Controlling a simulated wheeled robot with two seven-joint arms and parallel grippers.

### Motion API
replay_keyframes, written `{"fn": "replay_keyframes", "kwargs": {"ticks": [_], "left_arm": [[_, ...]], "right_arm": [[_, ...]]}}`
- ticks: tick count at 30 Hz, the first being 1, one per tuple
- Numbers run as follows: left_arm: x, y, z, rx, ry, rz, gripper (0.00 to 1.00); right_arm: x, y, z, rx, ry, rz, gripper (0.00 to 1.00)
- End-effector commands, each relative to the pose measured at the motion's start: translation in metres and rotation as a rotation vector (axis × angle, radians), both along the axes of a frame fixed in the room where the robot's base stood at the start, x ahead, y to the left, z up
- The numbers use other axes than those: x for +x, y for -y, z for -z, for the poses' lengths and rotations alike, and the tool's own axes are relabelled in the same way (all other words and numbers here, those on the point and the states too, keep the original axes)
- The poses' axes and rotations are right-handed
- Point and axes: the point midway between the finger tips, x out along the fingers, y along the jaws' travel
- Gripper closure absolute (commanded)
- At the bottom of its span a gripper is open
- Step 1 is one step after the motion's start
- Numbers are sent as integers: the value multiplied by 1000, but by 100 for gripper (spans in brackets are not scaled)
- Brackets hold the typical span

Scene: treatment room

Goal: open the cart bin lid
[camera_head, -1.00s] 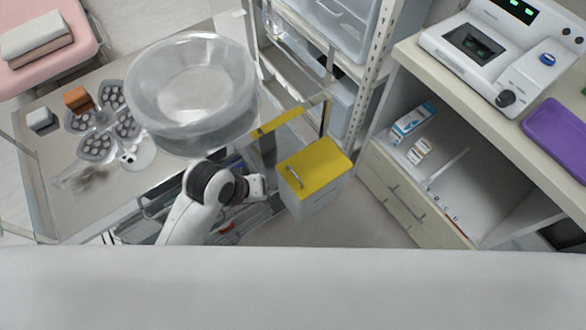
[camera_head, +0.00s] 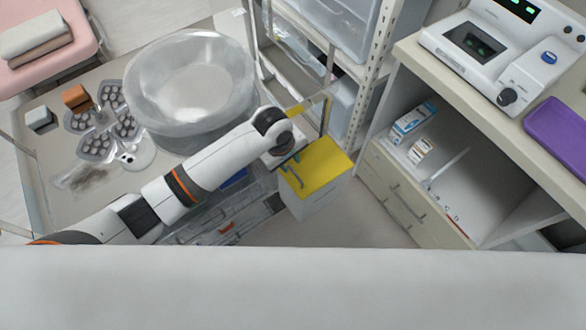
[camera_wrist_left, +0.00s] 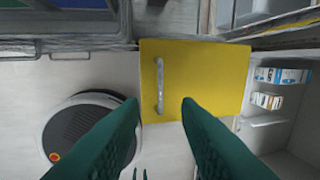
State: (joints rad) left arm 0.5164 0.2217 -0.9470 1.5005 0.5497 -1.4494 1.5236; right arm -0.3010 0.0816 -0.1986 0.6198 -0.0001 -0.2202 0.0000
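The cart bin is a white box with a flat yellow lid (camera_head: 318,168), mounted at the right end of the cart. The lid is closed. A thin metal handle (camera_wrist_left: 160,86) runs along its left part in the left wrist view. My left gripper (camera_head: 290,167) is above the lid's left edge in the head view. In the left wrist view its two green fingers (camera_wrist_left: 160,103) are spread apart, with the handle in the gap between them. I cannot tell whether they touch it. My right gripper is not in view.
A large clear basin (camera_head: 190,82) stands on the cart top near my left arm. A metal rack (camera_head: 372,70) rises behind the bin. A drawer cabinet (camera_head: 395,195) stands to the right, with bare floor between. A round dark-topped device (camera_wrist_left: 88,130) is on the floor.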

Motion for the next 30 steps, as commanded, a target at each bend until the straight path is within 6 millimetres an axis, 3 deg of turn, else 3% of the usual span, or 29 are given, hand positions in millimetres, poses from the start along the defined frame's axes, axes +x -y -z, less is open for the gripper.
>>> {"fn": "replay_keyframes", "kwargs": {"ticks": [3,9,22,23,28,30], "left_arm": [[3,4,25,1,-1,0,70],[6,9,53,0,0,2,70],[8,11,63,-1,2,3,70],[8,11,63,-1,2,3,72],[8,10,63,-1,2,2,100],[8,10,63,-1,2,2,100]], "right_arm": [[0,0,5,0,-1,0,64],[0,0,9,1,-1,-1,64],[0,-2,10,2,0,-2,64],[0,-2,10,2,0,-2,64],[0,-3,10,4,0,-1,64],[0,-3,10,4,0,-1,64]]}}
